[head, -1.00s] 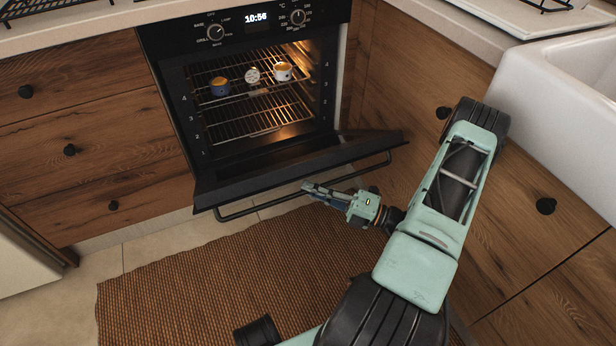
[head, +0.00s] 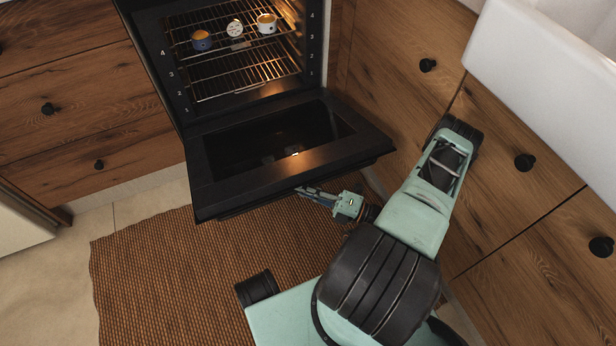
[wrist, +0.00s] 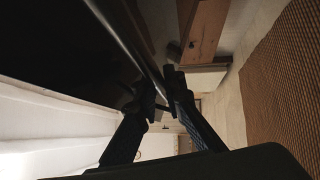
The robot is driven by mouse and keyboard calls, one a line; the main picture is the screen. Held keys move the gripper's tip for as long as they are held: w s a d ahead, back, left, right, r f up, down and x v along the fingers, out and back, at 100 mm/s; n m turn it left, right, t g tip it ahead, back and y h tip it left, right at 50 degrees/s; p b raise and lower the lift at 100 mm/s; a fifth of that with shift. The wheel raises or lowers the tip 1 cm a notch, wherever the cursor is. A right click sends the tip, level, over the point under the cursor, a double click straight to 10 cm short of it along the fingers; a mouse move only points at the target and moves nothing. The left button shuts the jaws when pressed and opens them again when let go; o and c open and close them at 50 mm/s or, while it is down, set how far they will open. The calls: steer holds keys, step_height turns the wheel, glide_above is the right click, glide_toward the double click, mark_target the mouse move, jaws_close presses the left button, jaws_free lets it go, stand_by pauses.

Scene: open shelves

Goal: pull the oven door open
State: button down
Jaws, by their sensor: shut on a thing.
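The oven door (head: 350,152) is swung down, close to level, with its dark inner side facing up in the head view. My gripper (head: 302,190) is at the door's front edge, low and right of its middle. In the wrist view my gripper's two fingers (wrist: 158,98) are closed around the bar handle (wrist: 127,42), which runs along the dark door. In the head view the door's edge hides the handle and part of the fingertips. The oven's lit inside (head: 245,60) shows above the door.
A blue cup (head: 201,40), a white round timer-like item (head: 235,28) and a white cup (head: 267,23) stand on the upper rack. Wooden drawers flank the oven. A brown woven mat (head: 180,270) covers the floor in front. A white sink (head: 545,55) is at the upper right.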

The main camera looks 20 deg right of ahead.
step_height(320, 180, down, 11)
steer(key=shift+s+d+r, duration=0.15)
steer(key=shift+s+d, duration=0.1)
steer(key=shift+s, duration=0.15)
stand_by(0.5)
steer(key=c, duration=2)
jaws_free()
steer(key=shift+s, duration=0.1)
steer(key=shift+a, duration=0.1)
steer(key=shift+r, duration=5.05)
steer(key=shift+s+d+f, duration=0.15)
steer(key=shift+d+f, duration=2.1)
steer(key=shift+s+d+f, duration=0.15)
steer(key=shift+d+f, duration=2.05)
steer(key=shift+f, duration=0.05)
